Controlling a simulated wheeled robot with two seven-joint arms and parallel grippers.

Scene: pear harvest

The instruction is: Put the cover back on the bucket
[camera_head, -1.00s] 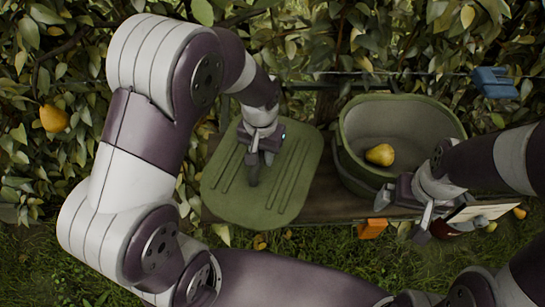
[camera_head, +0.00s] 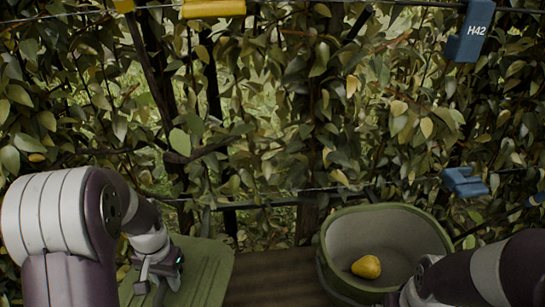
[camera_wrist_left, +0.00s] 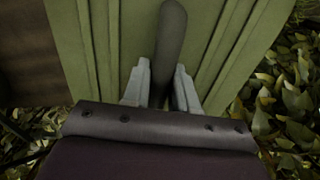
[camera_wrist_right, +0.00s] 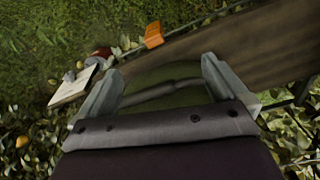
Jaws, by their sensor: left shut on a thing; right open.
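The cover (camera_head: 213,268) is a flat green lid with ridges, at the lower left of the head view, left of the bucket. My left gripper (camera_head: 160,278) is shut on its dark handle (camera_wrist_left: 171,35), seen between the fingers in the left wrist view. I cannot tell whether the cover is raised. The bucket (camera_head: 333,268) is green, open and upright, with a yellow pear (camera_head: 366,267) inside. My right gripper (camera_wrist_right: 163,88) is open; a dark curved handle and green bucket side (camera_wrist_right: 155,77) show between its fingers. Its fingertips are outside the head view.
A brown plank (camera_head: 275,275) runs between cover and bucket. Dense foliage and wires stand behind. Blue clips, one labelled H42 (camera_head: 470,32), and a yellow clip (camera_head: 213,8) hang there. An orange block (camera_wrist_right: 153,35) and a pale board (camera_wrist_right: 73,85) show in the right wrist view.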

